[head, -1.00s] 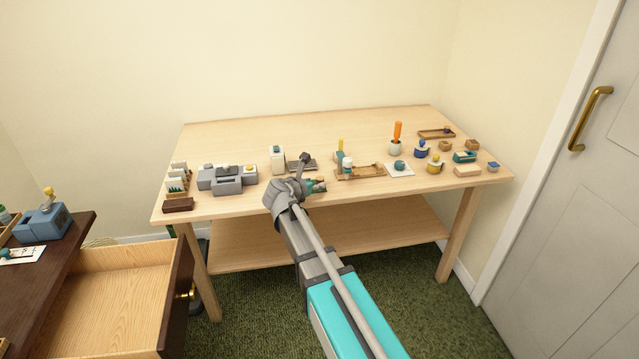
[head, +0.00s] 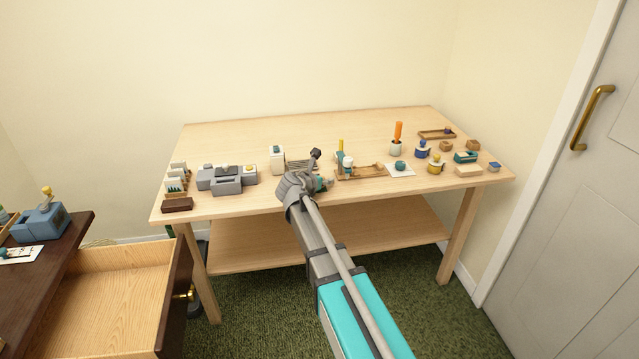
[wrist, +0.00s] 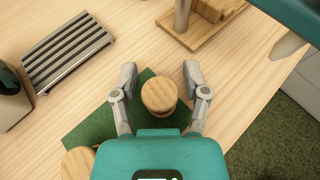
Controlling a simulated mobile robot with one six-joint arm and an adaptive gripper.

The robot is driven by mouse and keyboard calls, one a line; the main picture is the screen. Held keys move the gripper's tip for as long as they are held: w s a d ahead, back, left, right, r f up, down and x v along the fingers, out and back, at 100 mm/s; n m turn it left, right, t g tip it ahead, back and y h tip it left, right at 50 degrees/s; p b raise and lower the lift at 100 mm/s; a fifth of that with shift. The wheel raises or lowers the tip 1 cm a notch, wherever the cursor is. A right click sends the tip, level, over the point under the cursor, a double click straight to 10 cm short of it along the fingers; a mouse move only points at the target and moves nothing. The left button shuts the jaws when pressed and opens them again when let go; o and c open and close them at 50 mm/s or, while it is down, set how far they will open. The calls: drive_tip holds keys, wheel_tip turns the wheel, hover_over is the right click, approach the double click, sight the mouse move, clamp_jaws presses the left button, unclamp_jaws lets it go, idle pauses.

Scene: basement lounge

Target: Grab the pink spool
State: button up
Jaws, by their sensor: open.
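My gripper (wrist: 159,80) is open, with one finger on each side of a round piece with a wood-coloured top (wrist: 160,94). The piece stands on a green mat (wrist: 95,128), and there is a gap to each finger. No pink shows on it from above, so I cannot tell whether it is the pink spool. A second round wood-topped piece (wrist: 78,163) is partly hidden at the lower left of the wrist view. In the head view my gripper (head: 323,184) is over the table's front part and hides most of the mat.
A wooden tray (wrist: 205,32) with an upright post is just beyond. The wooden table (head: 240,135) is clear along its back. An open drawer (head: 110,300) is at lower left.

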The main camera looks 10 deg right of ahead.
drive_tip(key=c, duration=0.6)
drive_tip(key=shift+r, duration=0.1)
drive_tip(key=shift+r+p, duration=1.25)
drive_tip(key=shift+p, duration=0.05)
drive_tip(key=s+a+r+p, duration=0.1)
drive_tip(key=s+r+p, duration=0.8)
drive_tip(key=s, duration=0.3)
drive_tip(key=shift+s+a+r+p, duration=0.2)
drive_tip(key=shift+a+r+p, duration=0.05)
drive_tip(key=shift+r+p, duration=0.2)
drive_tip(key=shift+s+a+r, duration=0.15)
drive_tip(key=shift+s+r, duration=0.1)
drive_tip(key=shift+s, duration=0.5)
